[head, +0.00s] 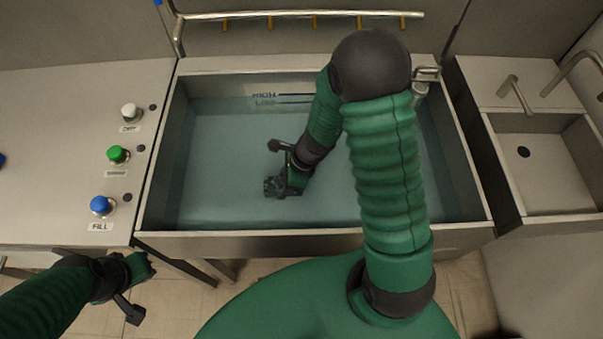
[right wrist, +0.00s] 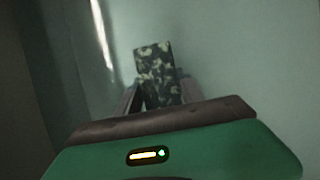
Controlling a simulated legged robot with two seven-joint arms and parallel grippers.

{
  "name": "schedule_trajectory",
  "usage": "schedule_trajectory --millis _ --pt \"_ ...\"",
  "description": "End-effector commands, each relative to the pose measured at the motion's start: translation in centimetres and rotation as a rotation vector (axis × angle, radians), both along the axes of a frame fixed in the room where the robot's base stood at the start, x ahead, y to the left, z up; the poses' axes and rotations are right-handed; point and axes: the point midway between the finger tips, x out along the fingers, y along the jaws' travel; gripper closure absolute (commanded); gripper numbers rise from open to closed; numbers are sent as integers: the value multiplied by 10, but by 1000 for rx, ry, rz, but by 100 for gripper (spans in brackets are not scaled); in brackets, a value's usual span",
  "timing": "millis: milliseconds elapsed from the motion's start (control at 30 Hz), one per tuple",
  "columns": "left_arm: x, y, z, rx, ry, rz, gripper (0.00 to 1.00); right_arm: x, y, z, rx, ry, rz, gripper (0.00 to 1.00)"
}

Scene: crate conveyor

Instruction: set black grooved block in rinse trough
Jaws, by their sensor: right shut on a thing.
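The rinse trough (head: 330,239) is a wide metal basin in the middle of the head view, holding bluish water. My right arm reaches over it, and my right gripper (head: 282,187) is down inside, left of the trough's centre. It is shut on the black grooved block (head: 271,187). In the right wrist view the block (right wrist: 157,72) stands between the two fingers, dark with pale mottled patches. I cannot tell whether it touches the trough's bottom. My left gripper (head: 143,266) hangs outside, below the trough's front left corner; its jaws are unclear.
A panel at left carries a white button (head: 131,112), a green button (head: 118,154) and a blue FILL button (head: 102,206). A rail (head: 300,14) runs behind the trough. A small sink (head: 550,170) with taps stands at right. The trough's left part is free.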

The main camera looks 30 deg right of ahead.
Motion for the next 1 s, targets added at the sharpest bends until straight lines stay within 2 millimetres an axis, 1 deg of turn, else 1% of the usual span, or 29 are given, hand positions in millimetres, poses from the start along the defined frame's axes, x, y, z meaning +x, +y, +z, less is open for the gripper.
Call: schedule_trajectory --millis 33,133,200,367,400,433,500,567,767,867,900,1000 --pt "0 0 4 0 0 0 100 4 -16 0 -1 0 -4 100" --pt "0 0 6 0 0 0 100 10 -42 -3 -1 0 0 100" --pt "0 0 7 0 0 0 100 13 -54 -5 -1 -1 1 100" --pt "0 0 8 0 0 0 100 17 -70 -6 -2 -1 1 100" --pt "0 0 8 0 0 0 100 18 -77 -7 -1 0 3 100" --pt "0 0 3 0 0 0 100 17 -74 -19 2 2 3 100" --pt "0 0 -2 0 0 0 100 16 -74 -35 2 3 2 100" --pt "0 0 -4 0 1 0 100 17 -74 -42 1 2 3 100" --pt "0 0 -2 0 1 0 100 18 -74 -42 0 -1 3 100" --pt "0 0 -5 0 0 0 100 18 -74 -45 1 -1 3 100" --pt "0 0 -4 0 0 0 100 17 -74 -44 1 -1 3 51" --pt "0 0 -3 0 0 0 100 18 -74 -44 0 0 3 38"
